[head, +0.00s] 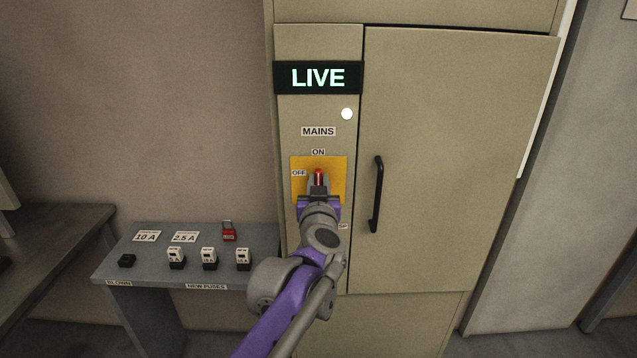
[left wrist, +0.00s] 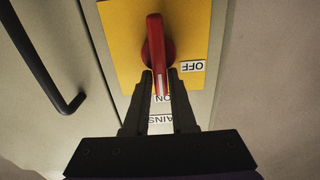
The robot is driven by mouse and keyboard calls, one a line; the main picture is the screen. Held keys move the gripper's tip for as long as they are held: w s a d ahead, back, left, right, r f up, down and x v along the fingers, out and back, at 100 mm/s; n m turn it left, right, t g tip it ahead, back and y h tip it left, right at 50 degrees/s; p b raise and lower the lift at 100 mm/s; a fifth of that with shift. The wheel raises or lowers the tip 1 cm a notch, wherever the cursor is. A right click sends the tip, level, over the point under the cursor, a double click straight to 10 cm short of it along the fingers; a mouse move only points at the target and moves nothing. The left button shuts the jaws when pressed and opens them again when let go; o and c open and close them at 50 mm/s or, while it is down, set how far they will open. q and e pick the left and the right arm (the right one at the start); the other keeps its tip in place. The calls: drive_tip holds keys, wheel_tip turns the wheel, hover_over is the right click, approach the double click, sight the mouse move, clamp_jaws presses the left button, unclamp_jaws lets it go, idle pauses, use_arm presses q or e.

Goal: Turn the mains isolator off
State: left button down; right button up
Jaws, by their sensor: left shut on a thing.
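The mains isolator is a red rotary handle (head: 319,176) on a yellow plate (head: 336,166) on the cabinet's narrow left panel. In the left wrist view the red handle (left wrist: 155,45) has its white-marked end pointing at the ON label (left wrist: 162,99); the OFF label (left wrist: 192,67) is to the side. My left gripper (head: 319,184) is at the handle, and its two fingers (left wrist: 160,88) are shut on the marked end. The sign (head: 318,77) above reads LIVE. My right gripper is not in view.
A closed cabinet door (head: 455,150) with a black handle (head: 376,194) is right of the isolator. A white lamp (head: 347,114) sits below the sign.

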use_arm(q)
drive_tip(key=shift+a+n, duration=0.1)
drive_tip(key=shift+n, duration=0.2)
drive_tip(key=n+p, duration=0.1)
drive_tip(key=n, duration=0.4)
drive_tip(key=a+f+n+p, duration=0.1)
drive_tip(key=n, duration=0.5)
drive_tip(key=a+f+n+p, duration=0.1)
drive_tip(key=n, duration=0.5)
drive_tip(key=shift+a+f, duration=0.1)
drive_tip(key=shift+f, duration=0.1)
drive_tip(key=shift+n, duration=0.3)
idle(0.3)
drive_tip(key=c, duration=0.8)
unclamp_jaws()
